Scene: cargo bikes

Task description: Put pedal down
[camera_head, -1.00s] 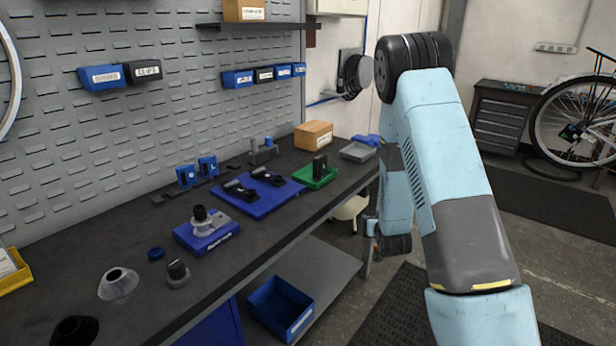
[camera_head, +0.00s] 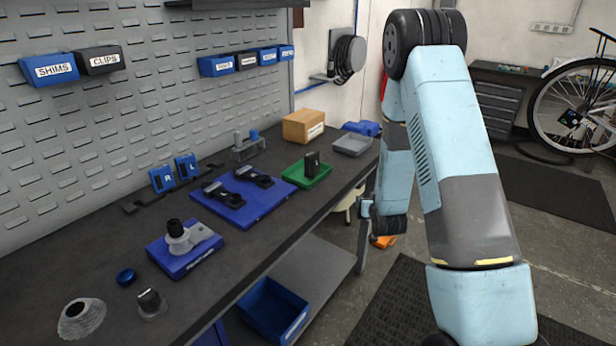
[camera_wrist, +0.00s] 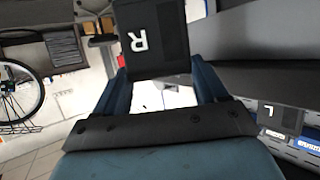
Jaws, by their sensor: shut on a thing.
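A black block-shaped pedal marked with a white R (camera_wrist: 165,42) is between the two blue fingers of my gripper (camera_wrist: 160,78) in the wrist view. My gripper is shut on it, and the pedal is clear of any surface that I can make out. Blue R (camera_head: 163,178) and L (camera_head: 187,167) holders stand at the back of the bench. A blue tray (camera_head: 240,212) holds two black parts.
A green tray (camera_head: 318,178) with a black block, a cardboard box (camera_head: 303,126) and a grey tray (camera_head: 352,146) stand at the bench's far end. A blue base (camera_head: 184,262) with a grey fitting stands nearer. The bench's front edge is mostly bare.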

